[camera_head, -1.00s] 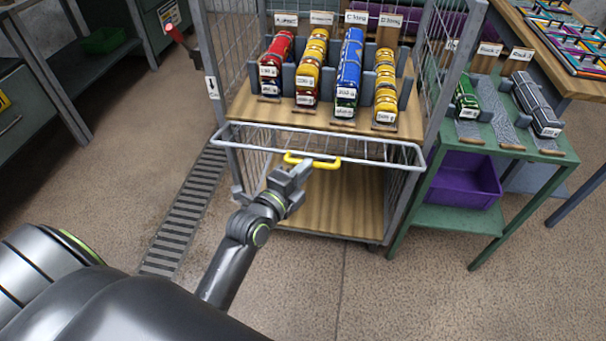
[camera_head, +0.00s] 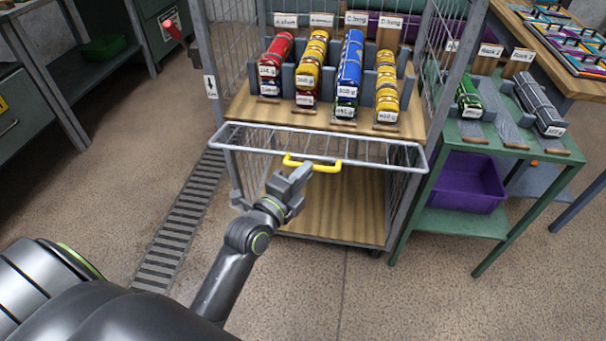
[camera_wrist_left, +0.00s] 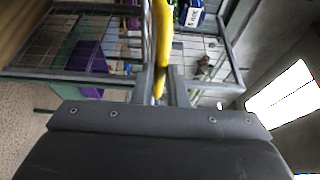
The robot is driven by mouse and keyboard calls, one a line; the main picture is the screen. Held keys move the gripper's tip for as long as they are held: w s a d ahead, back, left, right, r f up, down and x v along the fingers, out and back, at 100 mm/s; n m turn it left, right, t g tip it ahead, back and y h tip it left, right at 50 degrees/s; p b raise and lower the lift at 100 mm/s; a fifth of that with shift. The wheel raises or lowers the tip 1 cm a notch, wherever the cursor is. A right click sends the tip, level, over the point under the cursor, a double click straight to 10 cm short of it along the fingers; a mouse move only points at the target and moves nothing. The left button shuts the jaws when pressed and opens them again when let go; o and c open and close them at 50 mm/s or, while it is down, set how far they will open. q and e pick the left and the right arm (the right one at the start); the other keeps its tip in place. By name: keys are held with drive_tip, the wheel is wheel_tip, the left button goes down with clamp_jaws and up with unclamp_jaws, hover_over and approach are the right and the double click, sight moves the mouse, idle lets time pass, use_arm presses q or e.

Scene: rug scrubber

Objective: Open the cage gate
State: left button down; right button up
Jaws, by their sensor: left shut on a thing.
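The cage gate (camera_head: 388,155) is a grey wire panel with a light metal rim, across the front of a wheeled wire cage. Its yellow handle (camera_head: 328,167) is at the middle of the gate's near side. My left gripper (camera_head: 296,177) reaches up from below and is shut on the left part of the handle. In the left wrist view the yellow handle (camera_wrist_left: 162,50) runs down between the fingers of the gripper (camera_wrist_left: 163,88). The fingertips hide part of the handle. My right gripper is not in view.
The cage's wooden shelf (camera_head: 240,103) holds red, yellow and blue rolls in labelled slots. A green table (camera_head: 545,151) with a purple bin (camera_head: 465,185) beneath stands close on the right. A floor grate (camera_head: 178,225) lies to the left. The floor in front is clear.

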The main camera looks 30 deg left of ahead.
use_arm(q)
drive_tip(key=c, duration=1.5)
unclamp_jaws()
drive_tip(key=shift+o, duration=0.2)
drive_tip(key=s+a+b, duration=0.2)
drive_tip(key=s+b, duration=0.2)
drive_tip(key=s, duration=1.3)
drive_tip(key=shift+s+b, duration=0.15)
drive_tip(key=shift+b, duration=0.25)
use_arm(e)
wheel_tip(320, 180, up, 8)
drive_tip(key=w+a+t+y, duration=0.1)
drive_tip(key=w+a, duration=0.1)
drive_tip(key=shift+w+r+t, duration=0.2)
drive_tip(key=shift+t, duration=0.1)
